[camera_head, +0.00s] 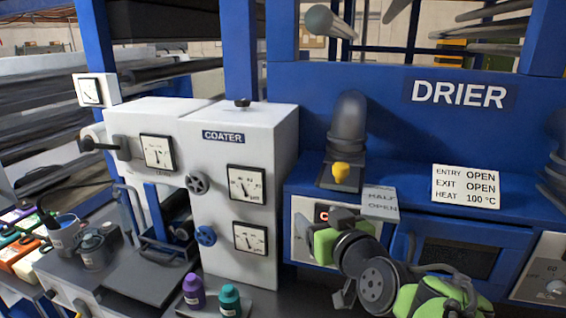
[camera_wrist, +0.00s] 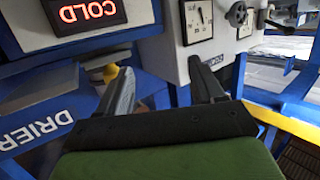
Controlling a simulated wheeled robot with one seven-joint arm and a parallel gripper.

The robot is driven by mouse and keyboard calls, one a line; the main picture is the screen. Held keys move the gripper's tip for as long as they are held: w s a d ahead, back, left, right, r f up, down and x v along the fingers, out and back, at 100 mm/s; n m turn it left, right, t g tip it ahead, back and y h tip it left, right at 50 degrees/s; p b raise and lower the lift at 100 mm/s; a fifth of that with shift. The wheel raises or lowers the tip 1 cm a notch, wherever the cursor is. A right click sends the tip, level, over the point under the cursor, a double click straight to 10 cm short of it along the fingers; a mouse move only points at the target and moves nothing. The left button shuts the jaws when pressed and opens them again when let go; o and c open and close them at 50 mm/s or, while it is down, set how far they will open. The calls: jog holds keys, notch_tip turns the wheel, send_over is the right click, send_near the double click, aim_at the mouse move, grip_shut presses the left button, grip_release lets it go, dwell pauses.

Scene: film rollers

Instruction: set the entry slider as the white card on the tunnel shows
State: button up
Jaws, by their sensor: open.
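The white card (camera_head: 466,186) on the blue drier tunnel reads ENTRY OPEN, EXIT OPEN, HEAT 100 °C. The yellow knob (camera_head: 341,173) of the entry slider sits on a dark plate below a grey rounded housing, at the drier's left end. A grey label (camera_head: 381,203) to its lower right reads HALF OPEN. My gripper (camera_wrist: 163,84) is open, with nothing between its fingers in the wrist view. A small yellow piece beside its left finger there looks like the knob (camera_wrist: 110,73), partly hidden. In the head view my green and black arm is below the knob; the fingertips cannot be made out.
The white coater (camera_head: 250,150) with dials and knobs stands left of the drier. Purple (camera_head: 194,292) and teal (camera_head: 229,300) bottles stand at its front. A red display (camera_wrist: 89,13) reads COLD, upside down in the wrist view. My arm covers part of the drier's front.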

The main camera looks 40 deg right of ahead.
aim_at(339, 165)
jog(key=s+d+r+m+h, duration=0.2)
jog(key=s+d+r+h, duration=0.15)
jog(key=d, duration=0.45)
jog(key=shift+t+h, duration=0.35)
jog(key=shift+t, duration=0.05)
jog(key=p+x, duration=0.1)
jog(key=x, duration=0.4)
jog(key=p+x, duration=0.2)
jog(key=x, duration=0.3)
jog(key=p+x, duration=0.2)
jog(key=x, duration=0.4)
jog(key=shift+w+a+f, duration=0.1)
jog(key=shift+a+f, duration=0.05)
jog(key=shift+a, duration=0.2)
jog(key=shift+c, duration=0.3)
grip_shut()
jog(key=shift+a, duration=0.1)
